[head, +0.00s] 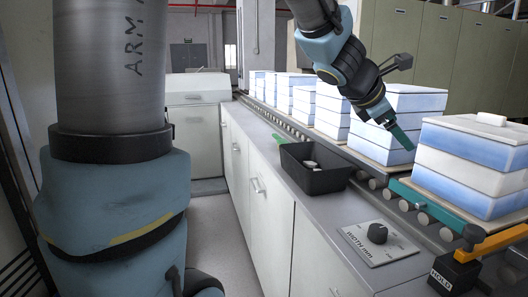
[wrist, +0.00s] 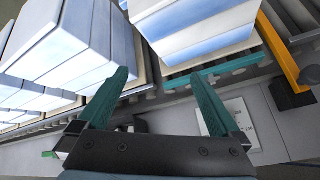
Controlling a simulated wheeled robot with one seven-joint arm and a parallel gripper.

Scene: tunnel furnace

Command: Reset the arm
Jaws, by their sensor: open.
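My gripper (head: 402,138) is at the end of my arm, over the roller line at the right of the head view. Its green fingers point down and right, close to a stack of blue and white boxes. In the wrist view my gripper (wrist: 158,88) shows two green fingers spread wide apart with nothing between them. Beyond the fingertips are a box stack on the left (wrist: 60,45) and another at the top middle (wrist: 195,25). I cannot tell from these views whether a finger touches a stack.
A black bin (head: 315,179) with small pale pieces stands on the grey counter. A width dial panel (head: 378,242) and a yellow-orange lever (head: 490,245) on a black hold block lie at the front right. More box stacks (head: 293,85) line the rollers. Floor (head: 215,235) is clear left of the cabinets.

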